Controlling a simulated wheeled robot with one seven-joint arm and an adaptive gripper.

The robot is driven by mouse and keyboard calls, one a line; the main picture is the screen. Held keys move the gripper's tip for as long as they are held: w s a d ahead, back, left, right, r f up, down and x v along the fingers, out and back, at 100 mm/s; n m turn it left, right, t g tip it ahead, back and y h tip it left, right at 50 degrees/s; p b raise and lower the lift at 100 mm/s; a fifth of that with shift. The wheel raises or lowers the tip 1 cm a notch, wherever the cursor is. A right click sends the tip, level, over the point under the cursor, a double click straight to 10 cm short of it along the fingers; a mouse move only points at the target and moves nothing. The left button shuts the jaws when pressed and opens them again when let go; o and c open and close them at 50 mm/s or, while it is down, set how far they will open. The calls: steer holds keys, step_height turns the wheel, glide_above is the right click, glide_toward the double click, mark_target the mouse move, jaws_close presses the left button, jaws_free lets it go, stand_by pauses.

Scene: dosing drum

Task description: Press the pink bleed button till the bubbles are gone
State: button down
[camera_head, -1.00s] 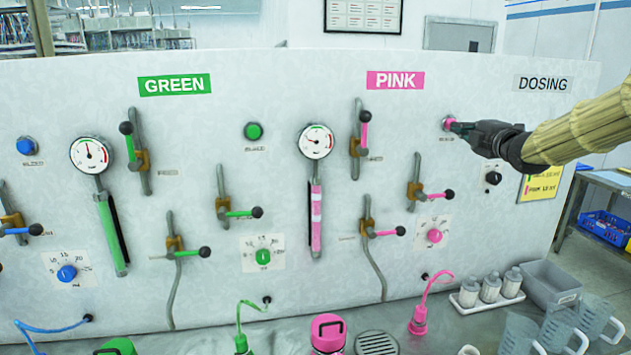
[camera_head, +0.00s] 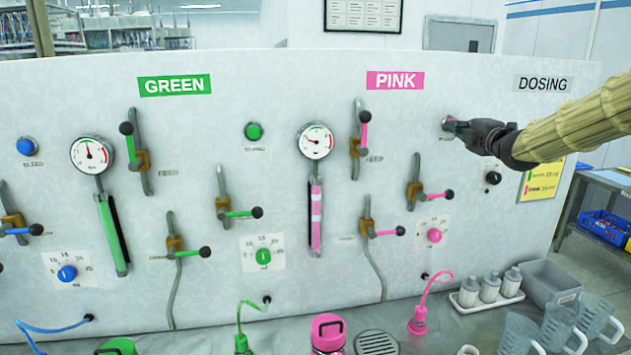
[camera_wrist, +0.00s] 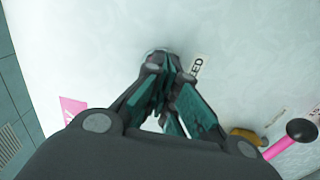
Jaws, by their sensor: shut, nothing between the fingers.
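My gripper (camera_head: 454,125) is shut and empty, its fingertips up against the pink bleed button's place on the panel. In the head view the fingertips hide the pink cap, and I cannot tell how far it is pressed. In the wrist view the closed fingertips (camera_wrist: 162,70) meet the button's grey collar (camera_wrist: 156,55), next to a label ending in "ED". The pink sight tube (camera_head: 316,222) stands under the pink gauge (camera_head: 316,141). Pale bands, which look like bubbles, break the pink in its upper part.
The pink feed valve lever (camera_head: 365,118) is left of my gripper. A lower pink lever (camera_head: 440,197) and a pink dial (camera_head: 434,236) lie below. A black knob (camera_head: 493,178) is below my wrist. Bottles and clear jugs stand at the lower right.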

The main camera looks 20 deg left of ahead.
steer(key=shift+w+a, duration=0.15)
steer(key=shift+b+v, duration=0.55)
steer(key=shift+v, duration=0.4)
steer(key=shift+x, duration=1)
stand_by(0.4)
steer(key=shift+b+v, duration=0.5)
steer(key=shift+v, duration=0.45)
